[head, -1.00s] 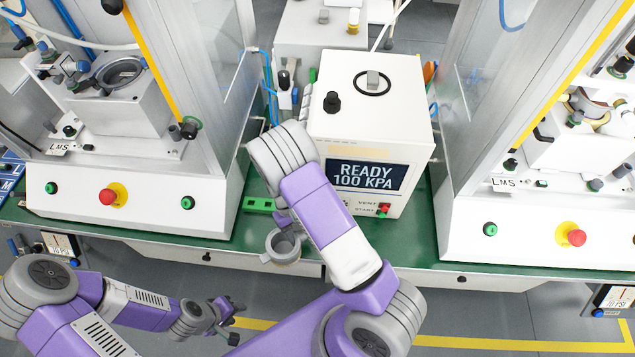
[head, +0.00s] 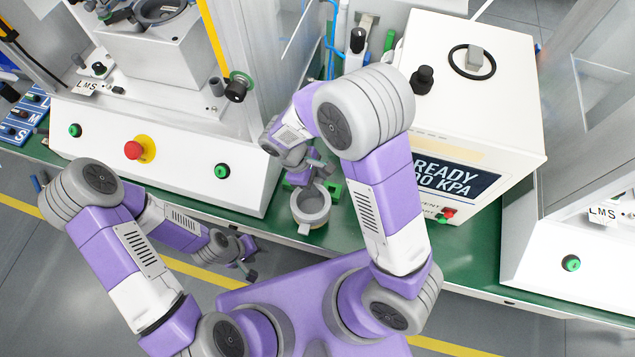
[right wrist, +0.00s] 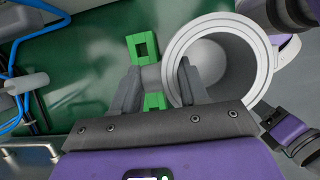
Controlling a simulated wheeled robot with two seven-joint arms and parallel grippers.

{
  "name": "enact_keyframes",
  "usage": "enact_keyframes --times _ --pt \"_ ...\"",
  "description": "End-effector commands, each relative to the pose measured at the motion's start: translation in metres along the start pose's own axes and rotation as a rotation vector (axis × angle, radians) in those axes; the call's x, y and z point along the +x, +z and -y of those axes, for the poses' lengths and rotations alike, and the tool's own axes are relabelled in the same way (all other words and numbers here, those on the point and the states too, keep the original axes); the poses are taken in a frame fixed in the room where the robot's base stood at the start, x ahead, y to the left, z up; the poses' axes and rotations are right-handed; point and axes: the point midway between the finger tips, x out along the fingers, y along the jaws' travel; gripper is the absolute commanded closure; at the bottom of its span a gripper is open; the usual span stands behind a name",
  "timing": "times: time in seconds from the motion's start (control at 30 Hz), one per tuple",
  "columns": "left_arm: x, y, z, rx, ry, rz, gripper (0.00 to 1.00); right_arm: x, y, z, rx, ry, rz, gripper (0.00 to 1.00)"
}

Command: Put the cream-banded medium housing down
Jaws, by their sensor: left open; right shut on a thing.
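The medium housing is a grey, open-topped round cup (head: 311,205) near the bench's front edge in the head view, with a small pale tab on its near side. It also shows in the right wrist view as a wide pale ring with a deep bore (right wrist: 222,62); I cannot make out a cream band. My right gripper (head: 313,168) is at the housing's far side, shut on its grey side lug between the fingers (right wrist: 152,78). I cannot tell whether the housing touches the bench. My left gripper (head: 246,260) is open and empty, in front of the bench.
A green fixture (right wrist: 144,46) lies on the green bench under the right fingers. The white READY box (head: 480,95) stands to the right. A white press station (head: 175,145) with buttons stands to the left. Blue hoses (right wrist: 12,70) run at the wrist view's left.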

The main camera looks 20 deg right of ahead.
Motion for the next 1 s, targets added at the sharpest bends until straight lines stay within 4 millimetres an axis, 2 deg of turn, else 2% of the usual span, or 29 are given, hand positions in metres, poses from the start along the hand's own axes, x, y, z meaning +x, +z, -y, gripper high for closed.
enact_keyframes --times 0.03,0.27,0.47,0.83,0.87,1.0 --pt "0.003 0.000 0.001 0.000 0.000 0.000 0.57 0.007 -0.003 0.000 0.000 0.000 0.002 1.00" --pt "0.008 -0.001 0.003 0.000 0.000 -0.001 0.57 0.023 -0.009 0.001 0.001 -0.001 0.001 1.00" --pt "0.016 -0.001 0.006 0.000 0.000 -0.001 0.57 0.048 -0.019 0.002 0.002 -0.001 0.002 1.00" --pt "0.017 -0.001 0.006 0.000 0.000 -0.001 0.57 0.051 -0.021 0.002 0.003 -0.001 -0.001 1.00" --pt "0.017 -0.001 0.006 0.000 0.000 -0.001 0.57 0.050 -0.020 0.002 0.003 -0.001 -0.001 0.53" --pt "0.016 -0.001 0.006 0.000 0.000 -0.001 0.57 0.050 -0.020 0.002 0.003 -0.001 -0.001 0.32"
